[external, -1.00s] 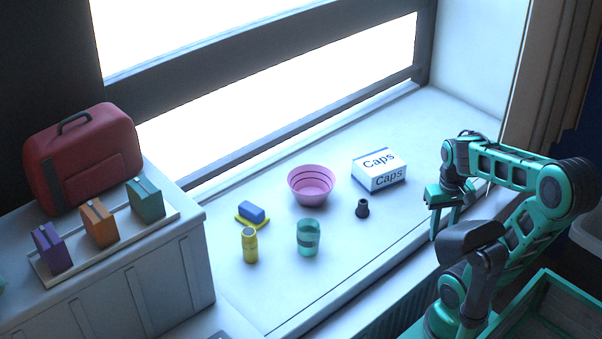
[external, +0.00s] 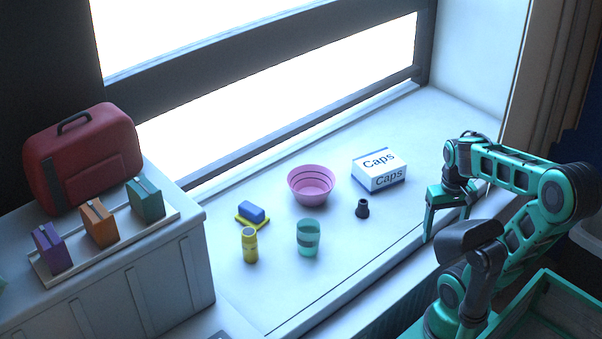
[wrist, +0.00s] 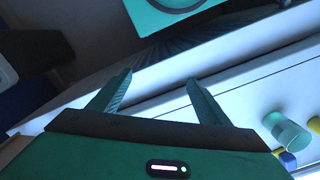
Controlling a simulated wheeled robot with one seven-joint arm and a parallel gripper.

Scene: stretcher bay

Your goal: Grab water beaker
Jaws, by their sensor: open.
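The water beaker (external: 308,238) is a translucent green cup with a grey band, upright on the white window sill. It also shows at the right of the wrist view (wrist: 287,132). My gripper (external: 445,226) is open and empty, at the right end of the sill near its front edge, well to the right of the beaker. In the wrist view its two fingers (wrist: 158,95) are spread apart with nothing between them.
A cabinet (external: 165,270) bounds the left.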

